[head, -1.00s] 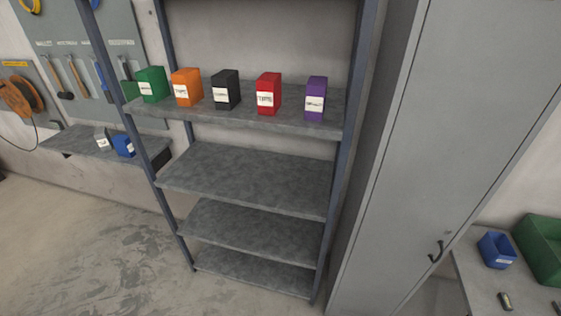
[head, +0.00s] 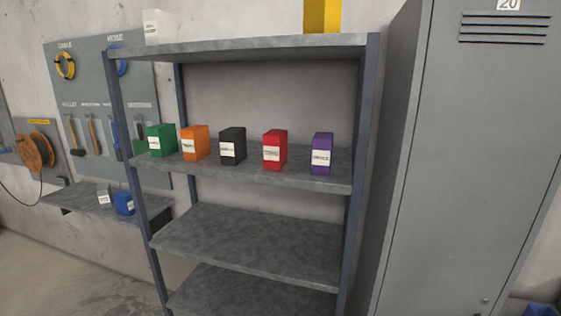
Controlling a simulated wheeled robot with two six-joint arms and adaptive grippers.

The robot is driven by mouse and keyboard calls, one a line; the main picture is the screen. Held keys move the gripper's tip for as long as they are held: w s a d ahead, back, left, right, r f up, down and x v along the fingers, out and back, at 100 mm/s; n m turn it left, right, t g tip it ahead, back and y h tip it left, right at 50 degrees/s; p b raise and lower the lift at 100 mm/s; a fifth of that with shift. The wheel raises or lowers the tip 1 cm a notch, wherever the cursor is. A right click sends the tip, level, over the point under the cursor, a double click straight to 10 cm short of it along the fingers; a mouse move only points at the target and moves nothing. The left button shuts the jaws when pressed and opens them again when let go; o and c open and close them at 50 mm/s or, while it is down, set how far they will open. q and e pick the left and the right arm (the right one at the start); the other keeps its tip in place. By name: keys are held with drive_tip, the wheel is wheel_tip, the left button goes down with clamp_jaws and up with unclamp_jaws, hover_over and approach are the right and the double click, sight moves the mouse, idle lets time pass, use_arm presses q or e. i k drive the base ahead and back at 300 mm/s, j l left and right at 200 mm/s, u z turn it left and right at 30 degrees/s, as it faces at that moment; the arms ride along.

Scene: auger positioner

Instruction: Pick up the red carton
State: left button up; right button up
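The red carton (head: 275,150) stands upright on the second shelf from the top of a grey metal rack, with a white label on its front. The black carton (head: 232,146) is to its left and the purple carton (head: 321,153) to its right, with gaps between them. The orange carton (head: 195,143) and green carton (head: 161,140) stand farther left on the same shelf. Neither of my grippers shows in the head view.
The shelf board (head: 290,177) has a narrow bare front strip. The rack's top shelf (head: 240,45) overhangs the cartons and holds a yellow object (head: 321,15) and a white one (head: 157,27). A tall grey locker (head: 450,170) stands right. A lower shelf (head: 240,243) is empty.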

sight(275, 141)
drive_tip(key=z, duration=0.15)
drive_tip(key=i+j+z, duration=0.15)
drive_tip(key=j+z, duration=0.2)
drive_tip(key=j, duration=0.25)
drive_tip(key=i+j+z, duration=0.1)
drive_tip(key=j+z, duration=0.25)
drive_tip(key=j, duration=0.3)
drive_tip(key=j+z, duration=0.3)
drive_tip(key=j, duration=0.3)
